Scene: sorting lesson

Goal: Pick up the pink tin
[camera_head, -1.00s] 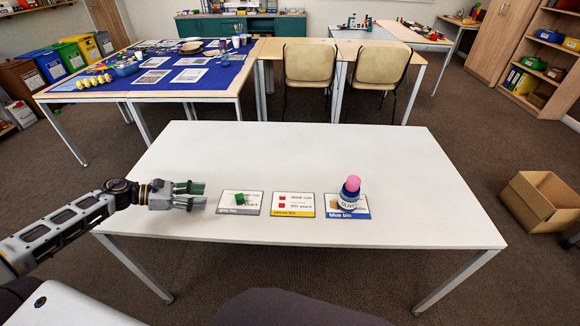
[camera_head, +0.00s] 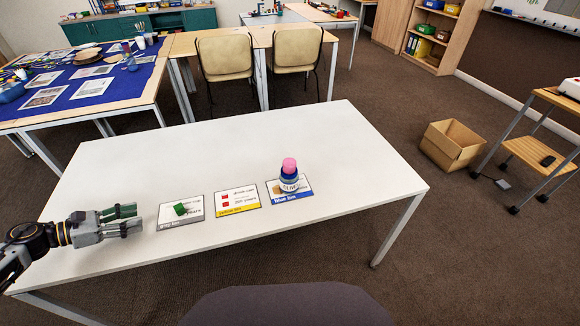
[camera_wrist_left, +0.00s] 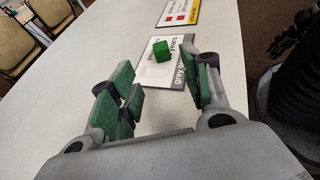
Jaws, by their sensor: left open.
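The pink tin (camera_head: 289,165) tops a small stack in the head view. Below it are a blue part (camera_head: 289,176) and a wider white-labelled tin (camera_head: 289,186). The stack stands on the blue bin card (camera_head: 304,192) on the white table (camera_head: 330,150). My left gripper (camera_head: 138,219) is open and empty, low over the table's left part, well left of the stack. In the left wrist view its green-padded fingers (camera_wrist_left: 167,75) are spread, with a green cube (camera_wrist_left: 161,50) beyond them. The pink tin is not in the wrist view.
The green cube (camera_head: 181,209) lies on the grey bin card (camera_head: 190,221), between my left gripper and the stack. The flat yellow bin card (camera_head: 247,207) lies beside it. The table behind the cards is clear. A cardboard box (camera_head: 452,147) stands on the floor at right.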

